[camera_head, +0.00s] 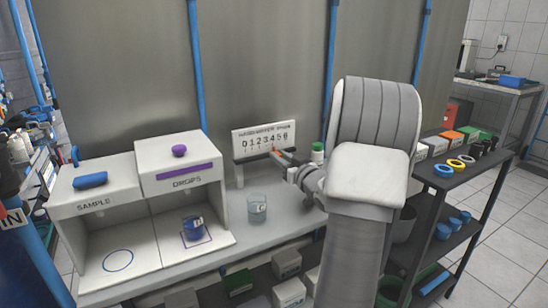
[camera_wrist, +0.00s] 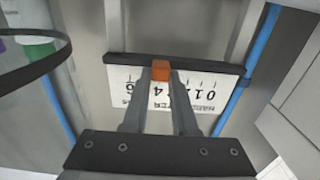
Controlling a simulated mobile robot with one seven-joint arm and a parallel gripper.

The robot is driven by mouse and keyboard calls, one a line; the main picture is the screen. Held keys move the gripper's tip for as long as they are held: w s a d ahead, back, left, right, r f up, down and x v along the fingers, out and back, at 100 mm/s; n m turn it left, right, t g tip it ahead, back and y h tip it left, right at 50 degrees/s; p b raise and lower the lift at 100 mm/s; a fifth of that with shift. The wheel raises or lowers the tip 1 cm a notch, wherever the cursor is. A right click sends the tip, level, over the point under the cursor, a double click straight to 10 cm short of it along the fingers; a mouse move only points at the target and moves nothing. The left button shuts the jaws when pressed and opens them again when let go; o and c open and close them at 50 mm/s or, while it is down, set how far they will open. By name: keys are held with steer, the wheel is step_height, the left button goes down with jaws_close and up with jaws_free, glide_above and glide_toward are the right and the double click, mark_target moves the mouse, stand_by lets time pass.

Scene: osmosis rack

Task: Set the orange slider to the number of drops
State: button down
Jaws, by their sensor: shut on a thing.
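The orange slider (camera_wrist: 160,70) sits on the dark rail (camera_wrist: 215,65) of the white number scale (camera_wrist: 212,92), which appears upside down in the wrist view. My gripper (camera_wrist: 161,73) is shut on the slider. The fingers cover part of the scale, and the slider appears near the 4, but I cannot tell its exact setting. In the head view the scale (camera_head: 263,138) reads 0 to 6, and my gripper (camera_head: 275,153) reaches its rail from the right. The DROPS booth (camera_head: 183,176) has a purple knob and holds a blue cup (camera_head: 193,226). No drop count is legible.
The SAMPLE booth (camera_head: 95,208) stands left of the DROPS booth, with an empty circle mark inside. A clear beaker (camera_head: 257,208) stands on the bench in front of the scale. A green-capped bottle (camera_head: 317,154) is close beside my arm. A dark shelf (camera_head: 470,180) with coloured rings is right.

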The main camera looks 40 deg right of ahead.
steer(key=c, duration=0.7)
jaws_free()
steer(key=p+v, duration=0.2)
steer(key=v, duration=1.5)
steer(key=shift+s+p, duration=0.2)
steer(key=shift+p, duration=0.1)
